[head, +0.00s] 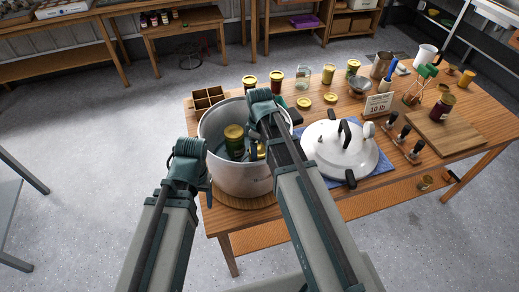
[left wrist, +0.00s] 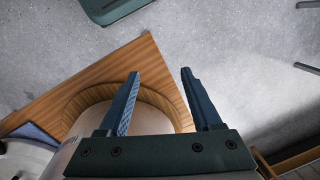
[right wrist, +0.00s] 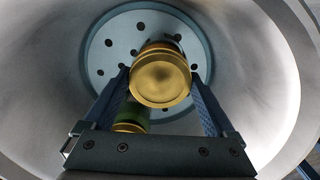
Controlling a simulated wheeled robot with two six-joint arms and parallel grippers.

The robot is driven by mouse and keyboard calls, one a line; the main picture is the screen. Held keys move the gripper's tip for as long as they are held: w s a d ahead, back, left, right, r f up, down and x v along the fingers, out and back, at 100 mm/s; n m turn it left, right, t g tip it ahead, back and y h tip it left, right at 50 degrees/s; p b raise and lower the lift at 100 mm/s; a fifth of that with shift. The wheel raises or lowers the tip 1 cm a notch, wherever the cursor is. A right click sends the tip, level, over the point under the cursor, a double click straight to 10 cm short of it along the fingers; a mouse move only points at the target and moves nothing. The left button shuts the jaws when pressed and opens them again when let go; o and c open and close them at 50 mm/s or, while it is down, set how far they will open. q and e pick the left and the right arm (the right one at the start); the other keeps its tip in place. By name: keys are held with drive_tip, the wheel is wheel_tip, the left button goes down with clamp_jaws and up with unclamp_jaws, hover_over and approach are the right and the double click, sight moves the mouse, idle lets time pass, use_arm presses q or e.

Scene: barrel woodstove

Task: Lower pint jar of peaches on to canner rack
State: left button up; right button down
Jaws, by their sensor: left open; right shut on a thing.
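The grey canner pot (head: 212,125) stands at the table's left end. The perforated blue-grey rack (right wrist: 98,52) shows at its bottom. In the right wrist view, my right gripper (right wrist: 162,92) is shut on a gold-lidded jar (right wrist: 160,80) inside the pot. Whether its base touches the rack is hidden. A second jar (right wrist: 132,118), greenish with a gold lid, is partly hidden behind a finger. My left gripper (left wrist: 158,85) is open and empty, pointing down outside the pot.
The white canner lid (head: 335,150) lies on a blue cloth right of the pot. Behind are a divided wooden box (head: 207,97) and several jars. A round wooden board (head: 240,201) is under the pot. Floor is open to the left.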

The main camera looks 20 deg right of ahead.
drive_tip(key=shift+f, duration=0.1)
unclamp_jaws()
wheel_tip(320, 180, up, 16)
drive_tip(key=p, duration=1.6)
drive_tip(key=shift+r, duration=0.2)
